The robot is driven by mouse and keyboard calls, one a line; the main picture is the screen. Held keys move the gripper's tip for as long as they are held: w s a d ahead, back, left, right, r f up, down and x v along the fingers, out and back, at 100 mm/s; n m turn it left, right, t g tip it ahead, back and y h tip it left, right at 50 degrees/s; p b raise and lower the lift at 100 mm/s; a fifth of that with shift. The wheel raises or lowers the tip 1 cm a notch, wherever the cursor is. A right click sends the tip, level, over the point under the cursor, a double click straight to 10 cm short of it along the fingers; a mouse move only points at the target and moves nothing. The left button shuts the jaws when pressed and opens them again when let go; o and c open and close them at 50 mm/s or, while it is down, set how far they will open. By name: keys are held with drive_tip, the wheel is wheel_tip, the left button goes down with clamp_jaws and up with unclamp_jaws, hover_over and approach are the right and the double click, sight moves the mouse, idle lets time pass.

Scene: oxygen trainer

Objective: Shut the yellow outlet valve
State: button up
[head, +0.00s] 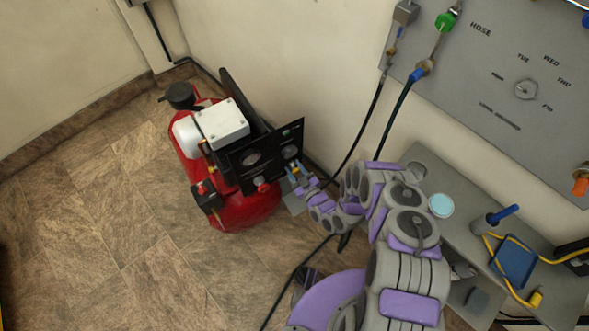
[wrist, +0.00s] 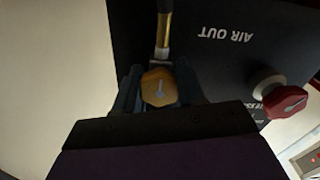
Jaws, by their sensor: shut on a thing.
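The yellow outlet valve (wrist: 157,88) is a faceted knob with a pale pointer mark, in the middle of the wrist view. It sits on a black panel (wrist: 215,62) below a brass and black hose fitting. My gripper (wrist: 158,92) has one dark finger on each side of the knob and is shut on it. In the head view my gripper (head: 296,174) reaches the right side of the compressor's black panel (head: 268,158). There the valve is small and mostly hidden by my fingers.
A red knob (wrist: 285,101) stands out to the right of the valve. The upside-down words AIR OUT (wrist: 225,35) are on the panel. The red compressor (head: 245,212) stands on the tiled floor by the wall. A grey bench (head: 450,215) is at the right.

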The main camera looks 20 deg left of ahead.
drive_tip(key=shift+a+r, duration=0.1)
drive_tip(key=shift+a, duration=0.05)
drive_tip(key=shift+c, duration=1.2)
drive_tip(key=shift+m, duration=2.3)
drive_tip(key=o, duration=1.1)
drive_tip(key=shift+d, duration=0.3)
drive_tip(key=shift+c, duration=0.2)
drive_tip(key=shift+s+a, duration=0.1)
